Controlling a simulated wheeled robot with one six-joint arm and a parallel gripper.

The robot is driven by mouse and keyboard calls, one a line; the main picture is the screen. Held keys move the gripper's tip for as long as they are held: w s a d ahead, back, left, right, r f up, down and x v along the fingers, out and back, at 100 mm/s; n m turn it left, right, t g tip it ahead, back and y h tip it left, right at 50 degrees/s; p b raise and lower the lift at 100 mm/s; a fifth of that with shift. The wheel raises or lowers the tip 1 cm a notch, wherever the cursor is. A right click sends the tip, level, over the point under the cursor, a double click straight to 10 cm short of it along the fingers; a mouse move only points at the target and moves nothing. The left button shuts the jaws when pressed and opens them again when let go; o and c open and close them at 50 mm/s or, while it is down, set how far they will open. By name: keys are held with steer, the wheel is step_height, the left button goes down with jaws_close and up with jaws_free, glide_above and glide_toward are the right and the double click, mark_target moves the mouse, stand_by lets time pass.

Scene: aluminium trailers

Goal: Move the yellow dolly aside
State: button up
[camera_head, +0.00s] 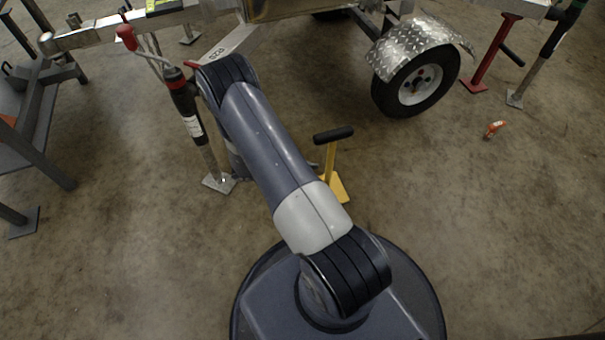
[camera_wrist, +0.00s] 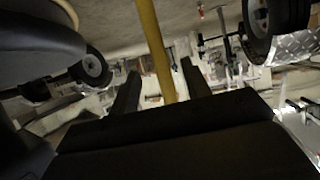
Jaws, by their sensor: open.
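The yellow dolly (camera_head: 331,160) stands on the floor just right of my arm in the head view. It has an upright yellow post, a black crossbar handle on top and a yellow base partly hidden by my arm. In the wrist view, its yellow post (camera_wrist: 153,40) runs down between the two dark fingers of my gripper (camera_wrist: 160,67). The fingers are apart, with visible space on both sides of the post. I cannot tell how deep the post sits between them. My gripper is hidden behind my arm in the head view.
A trailer jack (camera_head: 187,112) with a red-handled crank stands left of my arm. A trailer wheel (camera_head: 415,85) under a diamond-plate fender is at the upper right. A grey metal stand (camera_head: 40,140) is at the left. A small orange object (camera_head: 494,129) lies right. The floor at right is mostly clear.

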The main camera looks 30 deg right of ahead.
steer(key=b+x, duration=0.2)
steer(key=x, duration=0.5)
steer(key=shift+d, duration=0.2)
steer(key=shift+s, duration=0.1)
steer(key=shift+c, duration=0.6)
jaws_close()
stand_by(0.5)
